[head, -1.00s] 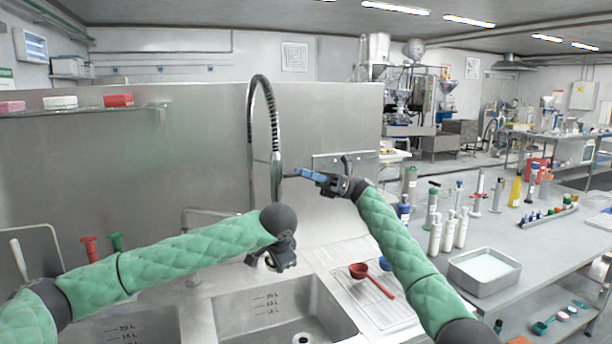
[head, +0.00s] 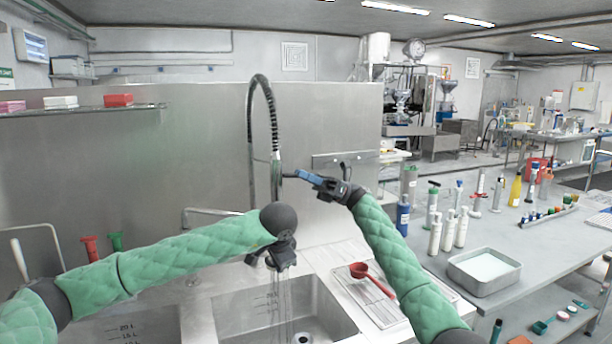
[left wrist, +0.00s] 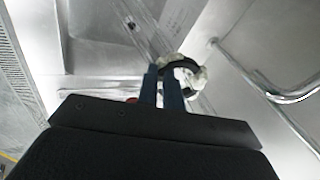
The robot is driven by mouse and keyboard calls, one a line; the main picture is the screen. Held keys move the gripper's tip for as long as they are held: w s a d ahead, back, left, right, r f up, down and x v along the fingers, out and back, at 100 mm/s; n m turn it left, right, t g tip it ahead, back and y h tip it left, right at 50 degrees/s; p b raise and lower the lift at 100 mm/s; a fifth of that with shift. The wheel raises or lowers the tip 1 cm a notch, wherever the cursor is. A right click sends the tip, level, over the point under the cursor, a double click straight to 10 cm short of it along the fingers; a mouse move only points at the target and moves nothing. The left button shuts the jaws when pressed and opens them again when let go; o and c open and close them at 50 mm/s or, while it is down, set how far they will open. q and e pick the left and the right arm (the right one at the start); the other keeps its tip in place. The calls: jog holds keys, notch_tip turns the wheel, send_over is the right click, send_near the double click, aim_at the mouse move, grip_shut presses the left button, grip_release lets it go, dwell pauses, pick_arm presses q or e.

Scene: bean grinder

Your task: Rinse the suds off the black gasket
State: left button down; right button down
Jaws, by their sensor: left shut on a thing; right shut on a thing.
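My left gripper (head: 272,262) hangs over the sink basin, fingers down. In the left wrist view its blue fingers (left wrist: 167,92) are shut on the black gasket (left wrist: 180,66), a dark ring with white suds (left wrist: 199,78) on it. The gasket cannot be made out in the head view. The spray hose head (head: 276,172) hangs above the left gripper. My right gripper (head: 296,174) is shut at its side on what looks like its lever, which the fingers mostly hide. Water (head: 283,300) falls in thin streams past the left gripper into the sink (head: 325,310).
Bottles (head: 448,230) and a metal tray (head: 455,272) stand on the right-hand table. A bent tap pipe (head: 208,211) stands behind my left forearm.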

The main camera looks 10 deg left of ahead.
jog(key=shift+f+y, duration=0.1)
jog(key=shift+y, duration=0.2)
jog(key=c, duration=1.5)
grip_release()
jog(key=shift+a+f, duration=0.1)
jog(key=v, duration=1.2)
jog(key=shift+w, duration=0.15)
